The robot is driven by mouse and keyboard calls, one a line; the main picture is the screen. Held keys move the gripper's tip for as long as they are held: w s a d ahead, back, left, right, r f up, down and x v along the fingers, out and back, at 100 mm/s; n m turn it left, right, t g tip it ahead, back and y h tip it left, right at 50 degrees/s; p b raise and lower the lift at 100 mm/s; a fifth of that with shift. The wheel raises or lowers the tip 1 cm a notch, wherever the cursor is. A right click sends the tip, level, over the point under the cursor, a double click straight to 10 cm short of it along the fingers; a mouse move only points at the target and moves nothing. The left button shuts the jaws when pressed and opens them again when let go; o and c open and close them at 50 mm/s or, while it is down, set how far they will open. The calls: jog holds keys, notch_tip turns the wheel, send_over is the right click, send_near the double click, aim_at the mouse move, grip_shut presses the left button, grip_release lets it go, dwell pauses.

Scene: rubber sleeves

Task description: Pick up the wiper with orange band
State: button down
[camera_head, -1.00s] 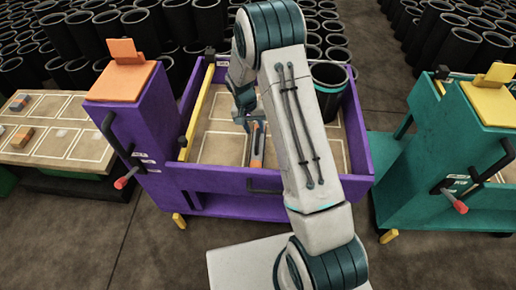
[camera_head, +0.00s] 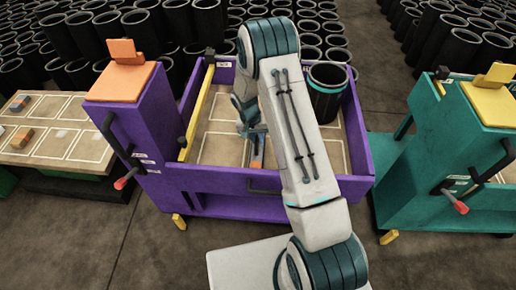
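A slim wiper with an orange part (camera_head: 257,153) lies in the purple cart's tray (camera_head: 222,150), left of my forearm. My gripper (camera_head: 256,131) is at the wiper's far end and covers part of it. The fingers are small and dark here, and I cannot tell whether they are open or shut, or whether they touch the wiper.
A black sleeve with a teal band (camera_head: 327,90) stands at the tray's back right. Purple walls and a yellow bar (camera_head: 197,112) edge the tray. A teal cart (camera_head: 470,120) is at right, a low table with small blocks (camera_head: 60,130) at left. Many black sleeves fill the background.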

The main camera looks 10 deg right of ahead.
dwell(0.3)
notch_tip(320, 180, up, 10)
jog(key=shift+r+p, duration=0.1)
jog(key=shift+p, duration=0.2)
